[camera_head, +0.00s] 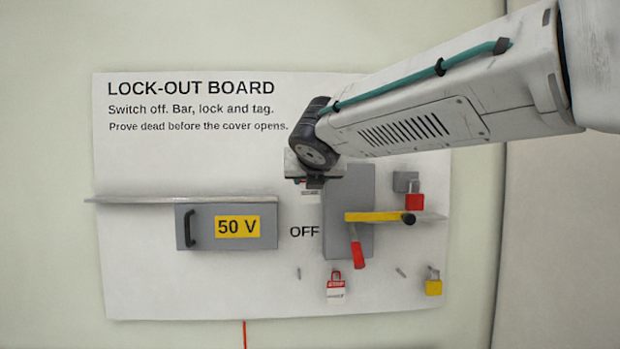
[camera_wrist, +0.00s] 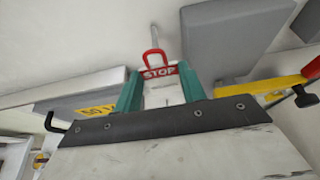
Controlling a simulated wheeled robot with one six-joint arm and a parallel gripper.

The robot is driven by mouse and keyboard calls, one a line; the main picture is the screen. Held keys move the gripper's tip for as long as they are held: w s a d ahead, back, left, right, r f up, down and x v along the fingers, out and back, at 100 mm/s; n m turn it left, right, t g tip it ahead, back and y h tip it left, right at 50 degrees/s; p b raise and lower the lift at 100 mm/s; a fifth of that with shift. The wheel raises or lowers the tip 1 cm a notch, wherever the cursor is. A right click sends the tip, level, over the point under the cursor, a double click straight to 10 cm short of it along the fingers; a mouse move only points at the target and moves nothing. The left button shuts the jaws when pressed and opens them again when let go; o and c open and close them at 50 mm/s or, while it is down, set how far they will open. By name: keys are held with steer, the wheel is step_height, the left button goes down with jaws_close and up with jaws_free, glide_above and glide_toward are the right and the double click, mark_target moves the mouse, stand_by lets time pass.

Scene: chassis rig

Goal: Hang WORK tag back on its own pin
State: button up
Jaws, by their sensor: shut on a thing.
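My gripper (camera_wrist: 158,92) is shut on a tag (camera_wrist: 158,71) with a red STOP band and a red loop on top. The wrist view shows the loop beside a thin grey pin (camera_wrist: 155,38); I cannot tell whether it is around it. The tag's lower part is hidden, so I cannot read WORK. In the head view my gripper (camera_head: 312,184) is just left of the grey switch box (camera_head: 348,235), and the arm hides that pin. Another red and white STOP tag (camera_head: 336,290) hangs below the switch box.
Two bare pins show at lower left (camera_head: 298,272) and lower right (camera_head: 400,272). The 50 V cover (camera_head: 198,240) is left under a shelf (camera_head: 140,199). A yellow bar (camera_head: 378,216) and red handle (camera_head: 357,252) stick out. Padlocks, red (camera_head: 414,201) and yellow (camera_head: 433,288), hang right.

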steer(key=shift+s, duration=2.5)
step_height(320, 180, down, 25)
steer(key=s+a+g, duration=0.1)
steer(key=a+g, duration=0.1)
steer(key=shift+s+r, duration=0.2)
steer(key=shift+s, duration=0.1)
steer(key=shift+w+g, duration=0.15)
steer(key=shift+g, duration=0.15)
steer(key=shift+w+a+f, duration=0.1)
steer(key=shift+w+f, duration=0.05)
steer(key=shift+w, duration=1.45)
steer(key=shift+w+d+f, duration=0.1)
steer(key=shift+w+f, duration=0.1)
steer(key=shift+w, duration=1.4)
steer(key=shift+w+a+f, duration=0.1)
steer(key=shift+w+f, duration=0.05)
steer(key=shift+w, duration=1.45)
